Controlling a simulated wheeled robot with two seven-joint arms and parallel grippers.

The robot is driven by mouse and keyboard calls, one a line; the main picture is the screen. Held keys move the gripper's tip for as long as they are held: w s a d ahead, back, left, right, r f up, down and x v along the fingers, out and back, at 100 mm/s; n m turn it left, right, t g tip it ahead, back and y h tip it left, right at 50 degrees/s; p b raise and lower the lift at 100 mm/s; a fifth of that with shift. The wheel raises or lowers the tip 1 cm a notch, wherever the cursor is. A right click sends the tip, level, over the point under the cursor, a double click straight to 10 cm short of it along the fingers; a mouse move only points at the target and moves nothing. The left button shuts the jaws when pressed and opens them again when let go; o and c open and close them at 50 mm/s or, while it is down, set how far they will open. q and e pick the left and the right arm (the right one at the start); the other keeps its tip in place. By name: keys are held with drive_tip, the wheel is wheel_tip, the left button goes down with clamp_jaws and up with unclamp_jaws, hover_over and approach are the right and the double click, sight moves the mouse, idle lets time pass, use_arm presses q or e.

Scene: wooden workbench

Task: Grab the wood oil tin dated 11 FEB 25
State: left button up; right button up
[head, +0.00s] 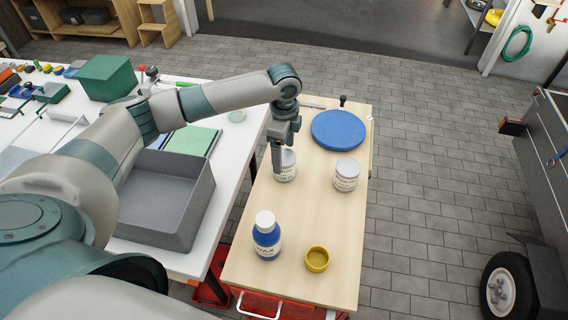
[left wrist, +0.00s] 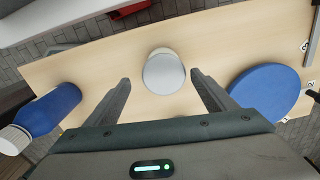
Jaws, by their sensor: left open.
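Two pale tins with printed labels stand upright on the light wooden top (head: 322,222). The left tin (head: 288,172) is partly hidden behind my left gripper (head: 278,170); the right tin (head: 347,176) stands apart in the open. The label dates are too small to read. In the left wrist view one tin (left wrist: 163,72) shows from above, between and beyond the open fingers of the left gripper (left wrist: 161,80), which hold nothing. The other tin is not seen there. My right gripper is not in view.
A blue bottle with a white cap (head: 267,238) and a yellow cup (head: 317,259) stand at the near end. A blue disc (head: 338,130) lies at the far end. A grey open bin (head: 165,198) sits on the white bench to the left.

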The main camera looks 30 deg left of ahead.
sight(284, 156)
use_arm(q)
drive_tip(key=shift+f, duration=0.2)
drive_tip(key=shift+f, duration=0.2)
drive_tip(key=f, duration=0.1)
drive_tip(key=f+p, duration=0.2)
drive_tip(key=f, duration=0.1)
drive_tip(key=shift+w, duration=0.3)
drive_tip(key=shift+a+f, duration=0.1)
drive_tip(key=shift+f, duration=0.2)
drive_tip(key=c, duration=1.4)
drive_tip(key=shift+r, duration=0.2)
